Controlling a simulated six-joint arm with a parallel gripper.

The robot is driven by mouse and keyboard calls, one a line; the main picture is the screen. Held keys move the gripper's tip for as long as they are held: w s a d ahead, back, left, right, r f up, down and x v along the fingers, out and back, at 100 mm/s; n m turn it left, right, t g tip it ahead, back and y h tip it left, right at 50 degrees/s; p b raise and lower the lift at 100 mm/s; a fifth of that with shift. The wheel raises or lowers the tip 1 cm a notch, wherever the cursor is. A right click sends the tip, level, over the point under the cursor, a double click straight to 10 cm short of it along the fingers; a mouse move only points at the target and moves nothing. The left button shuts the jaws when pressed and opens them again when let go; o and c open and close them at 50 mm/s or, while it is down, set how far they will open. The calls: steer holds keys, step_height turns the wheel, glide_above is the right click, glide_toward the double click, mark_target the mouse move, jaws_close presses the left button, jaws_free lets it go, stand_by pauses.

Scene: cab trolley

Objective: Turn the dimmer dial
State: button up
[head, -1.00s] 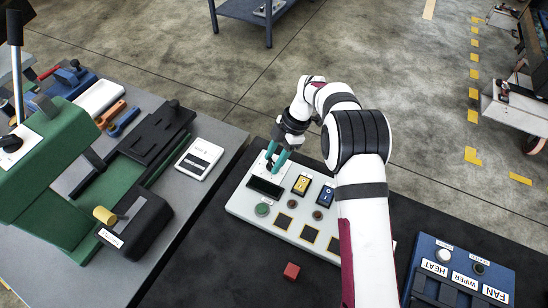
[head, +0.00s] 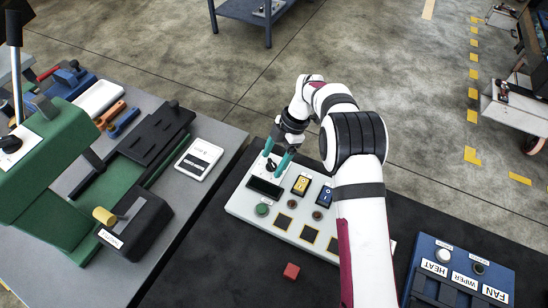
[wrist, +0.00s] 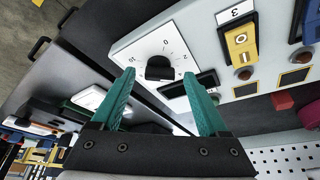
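The dimmer dial is a black knob (wrist: 158,68) on a white plate with a printed number scale. It sits at the far left end of the light grey control panel (head: 236,205), and the knob also shows small and dark in the head view (head: 271,164). My gripper (wrist: 160,76) has two teal fingers spread apart, with the knob showing between and beyond their tips. Clear gaps show on both sides of the knob, and nothing is held. In the head view my gripper (head: 272,161) is right over the dial. The knob's exact setting is hard to read.
A dark display (head: 265,187) sits close to the dial. Yellow (head: 301,185) and blue (head: 325,194) switches and a green button (head: 262,209) share the panel. A red cube (head: 291,271) lies in front. A blue switch box (head: 460,270) stands right; a grey bench with green machinery (head: 60,185) stands left.

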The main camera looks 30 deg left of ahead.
steer(key=shift+r, duration=0.15)
steer(key=v, duration=1.5)
steer(key=shift+d+r, duration=0.2)
steer(key=shift+w, duration=0.1)
steer(key=s+d+r+m+t, duration=0.1)
steer(key=s+d+r+m, duration=0.4)
steer(key=d+m, duration=0.3)
steer(key=s+d+r+m+t, duration=0.1)
steer(key=s+d+r+m, duration=0.45)
steer(key=d+m, duration=0.3)
steer(key=s+d+f+m, duration=0.3)
steer(key=s+d+m, duration=0.1)
steer(key=s+m, duration=0.5)
steer(key=s+d+f+m+t, duration=0.1)
steer(key=s+d+f+m, duration=0.3)
steer(key=s+m, duration=0.4)
steer(key=s, duration=0.2)
steer(key=shift+s+m+h, duration=0.35)
steer(key=shift+s+h, duration=0.05)
